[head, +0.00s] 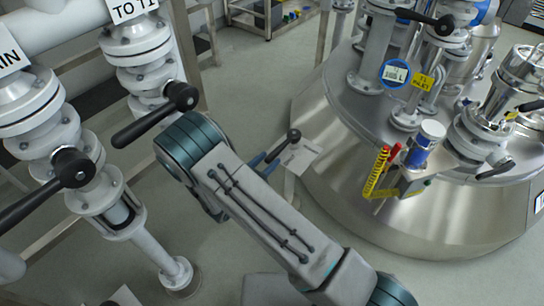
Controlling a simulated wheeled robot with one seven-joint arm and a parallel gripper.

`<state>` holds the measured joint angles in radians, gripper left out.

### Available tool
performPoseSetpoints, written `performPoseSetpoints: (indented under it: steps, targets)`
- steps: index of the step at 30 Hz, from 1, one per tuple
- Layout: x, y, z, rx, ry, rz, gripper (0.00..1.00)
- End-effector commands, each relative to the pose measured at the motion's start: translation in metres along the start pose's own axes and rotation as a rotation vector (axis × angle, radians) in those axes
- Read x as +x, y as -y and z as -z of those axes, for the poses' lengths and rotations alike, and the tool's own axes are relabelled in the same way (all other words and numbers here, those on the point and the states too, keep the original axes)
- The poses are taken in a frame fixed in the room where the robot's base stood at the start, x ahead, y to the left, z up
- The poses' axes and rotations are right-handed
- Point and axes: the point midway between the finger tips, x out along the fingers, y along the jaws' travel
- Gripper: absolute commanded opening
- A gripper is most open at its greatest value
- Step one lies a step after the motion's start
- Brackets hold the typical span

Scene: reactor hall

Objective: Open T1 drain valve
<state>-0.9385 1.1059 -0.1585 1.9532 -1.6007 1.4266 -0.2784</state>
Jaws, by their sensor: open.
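A small valve with a black lever (284,146) stands low between the arm and the steel tank, next to a white tag (300,157) whose small print I cannot read for sure. The lever slants down to the left from a round black hub. Two blue-grey tips, which look like my gripper (263,164), show from behind my arm close to the lever's lower end. They appear apart; whether they touch the lever I cannot tell. The rest of my gripper and most of the valve body are hidden by my arm.
The steel tank (345,180) fills the right side, with valves, a gauge (396,74) and a yellow coiled cable (377,172). White pipes on the left carry two black-levered valves (155,115) (50,185), one close to my elbow. Grey floor shows between.

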Motion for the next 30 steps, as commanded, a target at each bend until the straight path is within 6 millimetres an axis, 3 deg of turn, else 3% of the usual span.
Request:
performPoseSetpoints:
  steps: [6,17,22,30]
  targets:
    - [0.025,0.000,0.000,0.000,-0.001,0.002,0.42]
    - [0.030,0.000,0.000,0.000,0.000,0.000,0.42]
    - [0.030,0.000,0.000,0.000,0.000,0.000,0.00]
    - [0.032,0.002,0.000,0.000,0.002,-0.006,0.00]
